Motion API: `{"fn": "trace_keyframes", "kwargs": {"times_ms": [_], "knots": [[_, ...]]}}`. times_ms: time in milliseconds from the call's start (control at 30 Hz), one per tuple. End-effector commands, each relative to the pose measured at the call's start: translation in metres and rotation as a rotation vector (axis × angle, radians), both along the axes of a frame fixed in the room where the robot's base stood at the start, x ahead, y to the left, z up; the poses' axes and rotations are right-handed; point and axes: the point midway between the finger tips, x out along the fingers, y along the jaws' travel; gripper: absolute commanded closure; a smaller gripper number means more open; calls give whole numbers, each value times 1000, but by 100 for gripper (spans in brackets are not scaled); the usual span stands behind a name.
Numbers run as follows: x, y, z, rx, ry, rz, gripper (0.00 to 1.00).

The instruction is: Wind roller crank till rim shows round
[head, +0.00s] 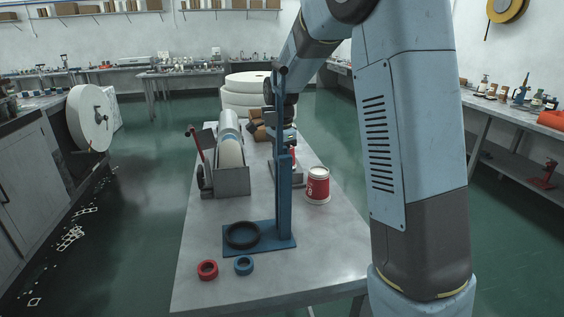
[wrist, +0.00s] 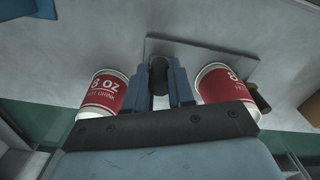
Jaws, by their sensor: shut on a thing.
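My gripper (wrist: 158,88) is shut on a dark rounded grip (wrist: 158,72), which looks like the crank's handle. Behind the grip is a flat grey plate (wrist: 205,57). In the head view my gripper (head: 287,132) is over a low grey device (head: 291,178), mostly hidden by a blue post. A red cup (head: 317,186) stands right of the post.
The blue post stand (head: 285,205) with a black ring (head: 242,235) on its base is in front of the device. A red ring (head: 207,270) and a blue ring (head: 244,265) lie near the front edge. A grey roller machine (head: 232,180) stands left. The table's right front (head: 325,255) is clear.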

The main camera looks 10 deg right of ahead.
Motion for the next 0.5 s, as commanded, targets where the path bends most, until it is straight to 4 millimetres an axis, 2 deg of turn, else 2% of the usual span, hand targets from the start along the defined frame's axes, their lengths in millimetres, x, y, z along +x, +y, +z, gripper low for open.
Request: {"fn": "trace_keyframes", "kwargs": {"times_ms": [200, 500], "knots": [[5, 1, 0, 0, -1, -114, 100], [8, 1, 0, 0, 0, -185, 100]]}}
